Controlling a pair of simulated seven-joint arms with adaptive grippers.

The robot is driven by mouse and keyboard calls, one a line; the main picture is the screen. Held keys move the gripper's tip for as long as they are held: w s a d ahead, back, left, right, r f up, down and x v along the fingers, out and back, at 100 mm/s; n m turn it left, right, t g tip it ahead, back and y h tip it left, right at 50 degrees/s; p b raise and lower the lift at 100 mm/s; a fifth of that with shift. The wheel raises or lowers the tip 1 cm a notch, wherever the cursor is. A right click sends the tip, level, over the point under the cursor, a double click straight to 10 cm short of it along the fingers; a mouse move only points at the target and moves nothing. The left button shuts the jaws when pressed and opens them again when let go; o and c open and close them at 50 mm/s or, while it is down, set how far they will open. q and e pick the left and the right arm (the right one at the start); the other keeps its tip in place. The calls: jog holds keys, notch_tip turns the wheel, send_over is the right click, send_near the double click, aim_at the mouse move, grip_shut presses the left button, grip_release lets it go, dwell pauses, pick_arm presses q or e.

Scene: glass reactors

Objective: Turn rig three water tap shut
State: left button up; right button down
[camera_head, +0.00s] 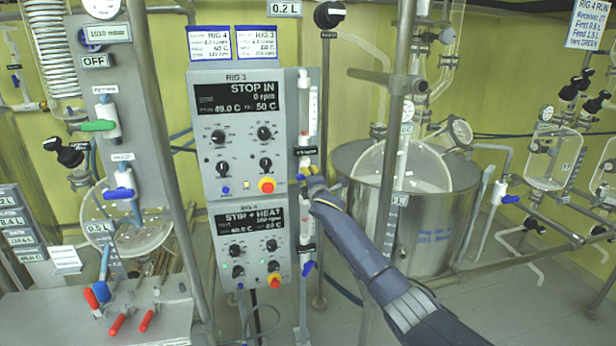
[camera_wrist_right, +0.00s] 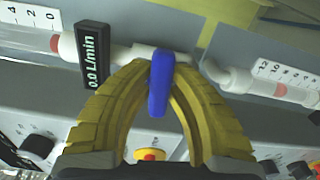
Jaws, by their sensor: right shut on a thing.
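The rig three panel (camera_head: 253,135) reads "STOP IN" and 0 rpm. Its water line runs up the panel's right side. The blue tap handle (camera_wrist_right: 159,82) on this line lies across the pipe in the right wrist view. In the head view the tap is small and partly hidden by my gripper. My right gripper (camera_head: 312,180) has its yellow fingers on either side of the blue handle, shut on it, as the wrist view (camera_wrist_right: 162,68) also shows. The small black flow display (camera_wrist_right: 92,56) beside the tap reads 0.0 L/min. My left gripper is out of view.
The rig four panel (camera_head: 253,248) sits directly below, with its own blue tap (camera_head: 308,268) on its right side. A steel vessel (camera_head: 436,225) and a vertical post stand close to the right of my right arm. A red emergency knob (camera_head: 267,186) is near the gripper.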

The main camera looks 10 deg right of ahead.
jog(key=shift+m, duration=0.6)
jog(key=c, duration=1.3)
grip_release()
jog(key=shift+s, duration=0.1)
jog(key=shift+s+d, duration=0.2)
jog(key=shift+s, duration=2.75)
jog(key=shift+s+d, duration=0.15)
jog(key=shift+s, duration=2.8)
